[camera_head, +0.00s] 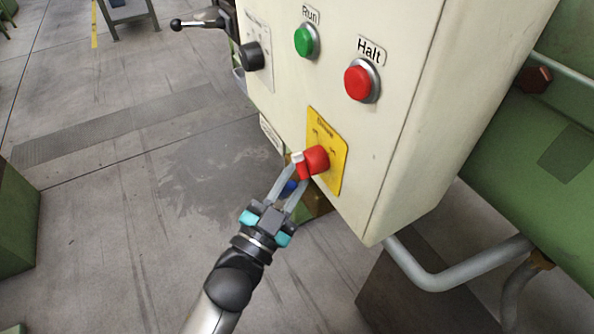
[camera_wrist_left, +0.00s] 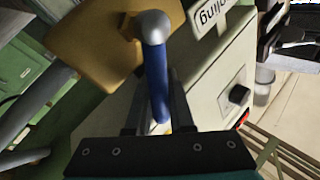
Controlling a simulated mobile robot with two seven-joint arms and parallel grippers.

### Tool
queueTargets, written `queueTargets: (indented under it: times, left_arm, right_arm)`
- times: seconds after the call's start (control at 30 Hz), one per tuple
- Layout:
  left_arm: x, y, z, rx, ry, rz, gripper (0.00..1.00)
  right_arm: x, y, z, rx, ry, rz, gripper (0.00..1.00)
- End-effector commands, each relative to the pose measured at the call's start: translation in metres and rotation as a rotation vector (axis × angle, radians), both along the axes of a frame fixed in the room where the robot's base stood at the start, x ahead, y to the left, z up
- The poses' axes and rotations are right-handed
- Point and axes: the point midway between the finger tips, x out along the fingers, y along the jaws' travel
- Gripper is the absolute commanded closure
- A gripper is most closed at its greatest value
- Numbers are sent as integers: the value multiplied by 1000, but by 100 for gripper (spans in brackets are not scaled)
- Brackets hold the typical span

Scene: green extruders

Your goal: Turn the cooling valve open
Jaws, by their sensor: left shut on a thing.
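The cooling valve has a blue lever handle (camera_wrist_left: 157,75) with a rounded end, beside a brass-coloured body (camera_wrist_left: 90,38). A white label (camera_wrist_left: 212,12) ending in "ling" is beside it in the left wrist view. My left gripper (camera_head: 291,178) is shut on the blue handle, with a finger on each side of it. In the head view only a small blue part of the handle (camera_head: 289,187) shows between the fingers, below the control box. Most of the valve is hidden there by the gripper and box. My right gripper is not in view.
The cream control box (camera_head: 400,110) carries a green Run button (camera_head: 305,40), a red Halt button (camera_head: 361,82) and a red knob (camera_head: 316,160) on a yellow plate, close to my left fingers. A grey pipe (camera_head: 455,270) runs lower right. Open floor lies left.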

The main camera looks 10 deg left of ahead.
Motion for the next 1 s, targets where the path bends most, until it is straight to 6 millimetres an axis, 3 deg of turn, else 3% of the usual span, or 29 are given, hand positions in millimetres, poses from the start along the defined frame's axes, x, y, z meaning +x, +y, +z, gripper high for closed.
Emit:
queueTargets:
  times: [0.2, 0.23, 0.47, 0.77, 1.0]
  left_arm:
    - [0, 0, 1, -1, 0, 0, 100]
    - [0, 0, 1, -1, 0, 0, 76]
    - [0, 0, 1, -1, 1, 0, 50]
    - [-1, 1, 0, -1, 3, 0, 49]
    - [-23, 11, -8, -1, 7, 1, 49]
  right_arm:
    - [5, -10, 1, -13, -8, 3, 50]
    - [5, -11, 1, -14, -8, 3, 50]
    - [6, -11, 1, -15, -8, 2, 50]
    - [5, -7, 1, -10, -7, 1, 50]
    - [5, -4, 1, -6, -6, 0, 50]
